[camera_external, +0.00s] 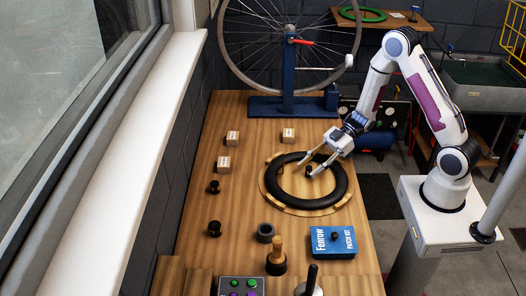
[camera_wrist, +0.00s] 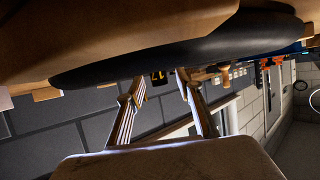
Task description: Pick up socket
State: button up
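A small black piece (camera_external: 308,171), which may be the socket, shows by the fingertips inside the ring. In the wrist view a dark piece with yellow marks like "17" (camera_wrist: 158,77) shows between the fingers; I cannot tell its distance, and no contact is visible. Two similar small black pieces stand on the left of the bench, one farther (camera_external: 213,187) and one nearer (camera_external: 214,229).
The black tyre (camera_external: 279,201) lies on a round wooden board, its rim close to the fingers. A wheel stand (camera_external: 291,106) is behind.

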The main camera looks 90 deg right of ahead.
jog(key=shift+w+a+f, duration=0.2)
jog(key=shift+w+a, duration=0.1)
jog(key=shift+w, duration=0.1)
grip_shut()
